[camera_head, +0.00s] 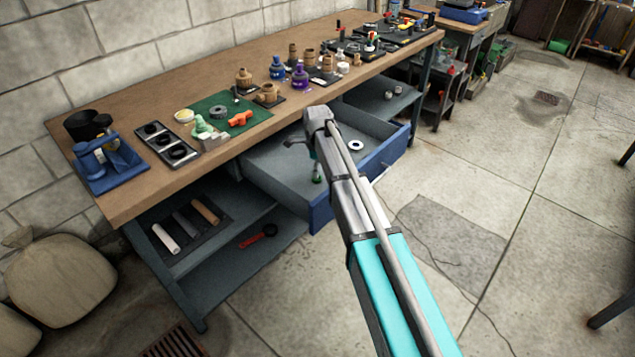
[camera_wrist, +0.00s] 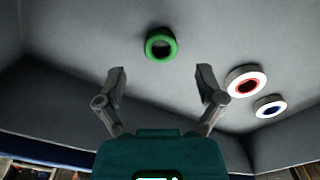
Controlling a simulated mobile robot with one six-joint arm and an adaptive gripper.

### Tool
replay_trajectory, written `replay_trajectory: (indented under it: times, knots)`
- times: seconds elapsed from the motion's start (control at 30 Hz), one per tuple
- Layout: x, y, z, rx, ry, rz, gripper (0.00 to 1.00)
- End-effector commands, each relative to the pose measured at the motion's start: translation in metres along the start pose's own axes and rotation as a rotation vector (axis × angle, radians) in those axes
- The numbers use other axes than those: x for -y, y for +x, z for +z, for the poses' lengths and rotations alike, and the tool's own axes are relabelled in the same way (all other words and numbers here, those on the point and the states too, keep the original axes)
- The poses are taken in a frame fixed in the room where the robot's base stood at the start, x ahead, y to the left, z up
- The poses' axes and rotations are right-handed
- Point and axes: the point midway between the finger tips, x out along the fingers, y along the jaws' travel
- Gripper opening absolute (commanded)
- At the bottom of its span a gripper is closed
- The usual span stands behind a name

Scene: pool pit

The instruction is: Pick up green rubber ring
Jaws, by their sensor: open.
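The green rubber ring (camera_wrist: 160,45) lies flat on the grey drawer floor in the wrist view, near the top centre. My gripper (camera_wrist: 160,72) is open and empty, with its two fingers spread to either side below the ring in the picture. The ring is beyond the fingertips and not between them. In the head view, a small green patch (camera_head: 317,178) shows beside my arm inside the open drawer (camera_head: 262,168), but I cannot tell whether it is the ring. My gripper is mostly hidden behind my arm there.
A white ring with a red inside (camera_wrist: 246,82) and a white ring with a blue inside (camera_wrist: 270,106) lie to the right in the drawer. The drawer's blue front (camera_head: 385,155) and walls surround the space. The crowded workbench top (camera_head: 140,195) stands above and behind it.

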Motion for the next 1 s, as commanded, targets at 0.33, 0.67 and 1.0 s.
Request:
replay_trajectory:
  times: [0.33, 0.67, 1.0]
  knots:
    - [0.0, 0.03, 0.001, 0.0, 0.0, 0.0, 0.88]
    - [0.0, 0.037, 0.001, 0.0, 0.0, 0.0, 0.88]
    - [0.0, 0.036, 0.001, 0.0, 0.0, 0.0, 0.88]
